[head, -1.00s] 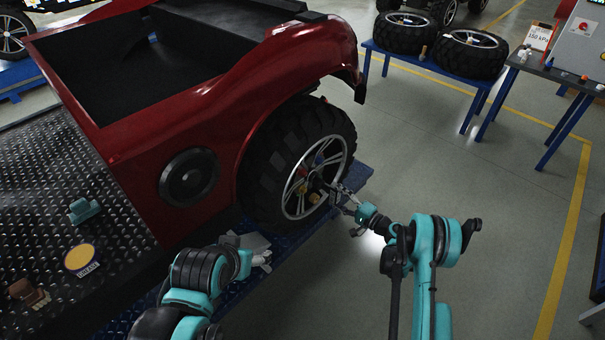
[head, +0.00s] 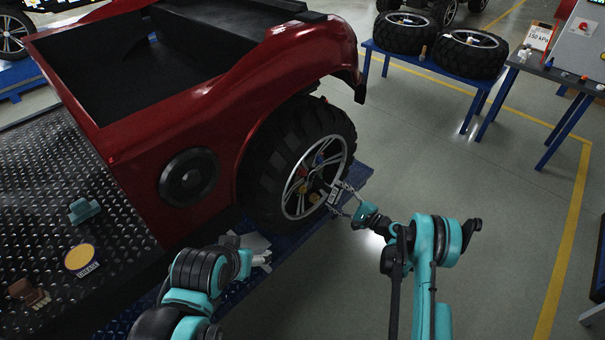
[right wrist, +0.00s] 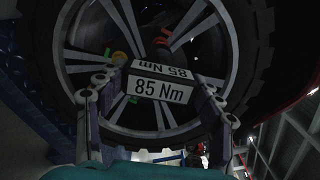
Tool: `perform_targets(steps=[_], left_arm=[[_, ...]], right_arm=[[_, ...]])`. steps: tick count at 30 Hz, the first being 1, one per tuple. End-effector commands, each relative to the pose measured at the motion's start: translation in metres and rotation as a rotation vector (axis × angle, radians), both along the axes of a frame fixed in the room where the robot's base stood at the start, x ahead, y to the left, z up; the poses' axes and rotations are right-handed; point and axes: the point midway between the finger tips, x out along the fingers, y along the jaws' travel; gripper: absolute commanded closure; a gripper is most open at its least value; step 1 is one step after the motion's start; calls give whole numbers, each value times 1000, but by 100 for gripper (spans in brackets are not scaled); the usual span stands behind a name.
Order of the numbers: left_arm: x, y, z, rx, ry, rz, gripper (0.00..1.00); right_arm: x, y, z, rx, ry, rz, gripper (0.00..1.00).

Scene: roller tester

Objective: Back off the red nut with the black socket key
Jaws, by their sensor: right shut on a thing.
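The big black tyre (head: 268,180) with its silver spoked rim (head: 296,204) is on the red car. In the right wrist view a dark reddish part (right wrist: 162,42) shows near the hub, partly behind the tool. My right gripper (head: 338,197) is shut on a dark tool with white "85 Nm" labels (right wrist: 160,88), apparently the socket key, in front of the wheel. Its far end is hidden. My left gripper (head: 262,256) is low beside the tyre; its fingers are unclear.
The red car body (head: 200,120) rises above and left of the wheel. A blue platform (head: 350,183) lies under it. A blue table (head: 430,66) with two wheels stands at the back right. The grey floor right of my right arm is clear.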

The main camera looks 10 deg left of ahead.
Motion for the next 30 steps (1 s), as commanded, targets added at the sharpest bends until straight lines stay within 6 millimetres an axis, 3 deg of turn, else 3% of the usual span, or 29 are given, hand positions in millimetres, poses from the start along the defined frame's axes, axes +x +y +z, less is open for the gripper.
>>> perform_targets(steps=[12, 22, 30], left_arm=[[0, 0, 0, 0, 0, 0, 28], [0, 0, 0, 0, 0, 0, 28], [0, 0, 0, 0, 0, 0, 28]], right_arm=[[0, 0, 1, 291, 399, -1, 94], [0, 0, 1, 311, 426, 0, 94], [1, 0, 1, 453, 622, 0, 94]])
